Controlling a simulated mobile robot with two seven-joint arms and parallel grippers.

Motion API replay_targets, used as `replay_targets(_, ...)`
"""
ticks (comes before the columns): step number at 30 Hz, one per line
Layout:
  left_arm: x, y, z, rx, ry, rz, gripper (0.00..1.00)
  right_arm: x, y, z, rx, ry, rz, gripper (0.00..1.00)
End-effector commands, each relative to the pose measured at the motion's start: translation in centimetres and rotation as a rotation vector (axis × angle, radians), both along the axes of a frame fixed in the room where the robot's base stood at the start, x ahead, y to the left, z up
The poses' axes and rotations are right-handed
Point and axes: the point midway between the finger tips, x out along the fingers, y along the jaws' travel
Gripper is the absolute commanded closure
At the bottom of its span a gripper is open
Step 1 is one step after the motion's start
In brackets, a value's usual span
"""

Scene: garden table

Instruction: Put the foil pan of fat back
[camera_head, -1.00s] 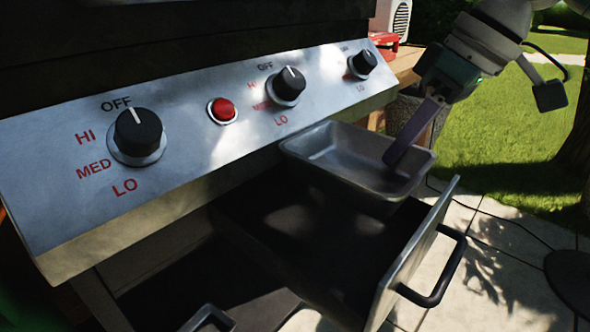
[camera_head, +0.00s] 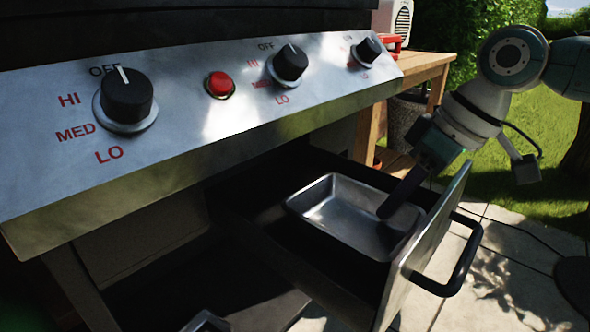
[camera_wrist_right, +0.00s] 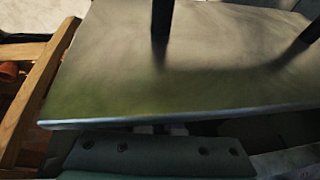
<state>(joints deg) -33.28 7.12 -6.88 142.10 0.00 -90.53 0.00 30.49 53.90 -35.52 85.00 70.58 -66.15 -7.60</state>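The foil pan (camera_head: 335,213) is a shallow silver rectangular tray. It sits inside the pulled-out dark drawer (camera_head: 250,213) under the grill's control panel, below the level of the drawer front's top edge. I cannot tell if it rests on the drawer floor. No fat can be made out in it. My right gripper (camera_head: 392,205) reaches over the pan's far right rim, a dark finger showing inside the pan; it appears shut on that rim. The right wrist view shows a broad metal surface and two dark bars, but not the grip clearly. My left gripper is not in view.
The drawer front (camera_head: 425,250) with its black handle (camera_head: 462,265) stands to the right of the pan. The control panel (camera_head: 200,130) with knobs overhangs on the left. A wooden side table (camera_head: 430,68) stands behind. Paving and grass lie at the right.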

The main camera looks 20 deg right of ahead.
Motion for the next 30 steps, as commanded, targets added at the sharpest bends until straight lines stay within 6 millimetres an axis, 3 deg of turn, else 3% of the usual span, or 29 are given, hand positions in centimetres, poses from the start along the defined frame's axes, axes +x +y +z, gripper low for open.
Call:
replay_targets(2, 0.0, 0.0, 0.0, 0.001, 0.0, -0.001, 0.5, 0.0, 0.0, -0.2, 0.001, 0.001, -0.001, 1.0)
replay_targets(11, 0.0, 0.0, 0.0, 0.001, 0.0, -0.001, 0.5, 0.0, 0.0, -0.2, 0.0, 0.0, 0.0, 0.67)
replay_targets(19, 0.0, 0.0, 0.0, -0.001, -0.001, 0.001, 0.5, 0.0, 0.0, 0.0, 0.0, -0.001, 0.0, 0.67)
replay_targets(23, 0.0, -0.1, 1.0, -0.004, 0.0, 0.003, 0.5, -0.4, -0.4, 1.7, -0.001, 0.0, -0.001, 0.67)
replay_targets(30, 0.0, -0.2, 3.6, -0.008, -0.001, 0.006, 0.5, -2.1, -1.9, 6.7, -0.003, 0.0, 0.0, 0.67)
